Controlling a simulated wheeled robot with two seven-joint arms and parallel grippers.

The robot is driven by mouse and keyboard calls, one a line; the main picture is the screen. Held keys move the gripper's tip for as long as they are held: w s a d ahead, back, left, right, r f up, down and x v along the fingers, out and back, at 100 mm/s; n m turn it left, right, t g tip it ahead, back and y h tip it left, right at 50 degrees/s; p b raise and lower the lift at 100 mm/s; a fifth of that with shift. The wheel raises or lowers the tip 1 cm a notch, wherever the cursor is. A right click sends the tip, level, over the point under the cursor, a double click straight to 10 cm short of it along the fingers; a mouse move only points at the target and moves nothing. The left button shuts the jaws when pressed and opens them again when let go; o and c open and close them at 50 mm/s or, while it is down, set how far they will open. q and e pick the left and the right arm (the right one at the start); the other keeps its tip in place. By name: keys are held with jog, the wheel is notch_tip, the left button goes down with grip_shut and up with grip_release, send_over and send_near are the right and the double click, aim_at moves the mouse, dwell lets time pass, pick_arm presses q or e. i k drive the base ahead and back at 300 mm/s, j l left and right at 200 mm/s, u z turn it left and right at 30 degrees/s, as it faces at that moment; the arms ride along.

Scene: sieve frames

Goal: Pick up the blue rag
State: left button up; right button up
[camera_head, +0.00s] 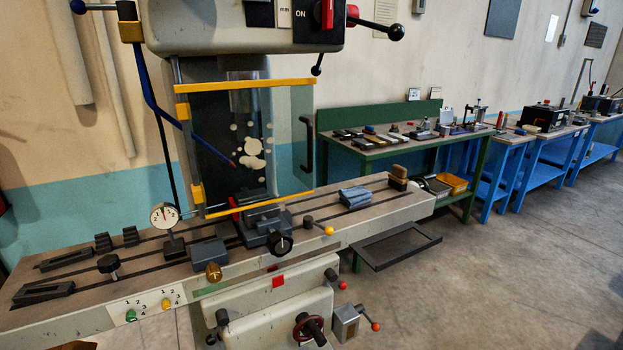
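Nothing covers the cloth from above. Neither of my grippers shows in the head view.
A knob with a yellow handle (327,231) is left of the cloth. Open floor (500,270) lies to the right.

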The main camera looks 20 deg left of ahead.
aim_at(352, 197)
jog(key=i+l+u, duration=0.15)
jog(key=l, duration=0.15)
jog(key=i+l+u, duration=0.35)
jog(key=l, duration=0.25)
jog(key=l+u, duration=0.15)
jog(key=l, duration=0.15)
jog(key=i+l+u, duration=0.15)
jog(key=l, duration=0.2)
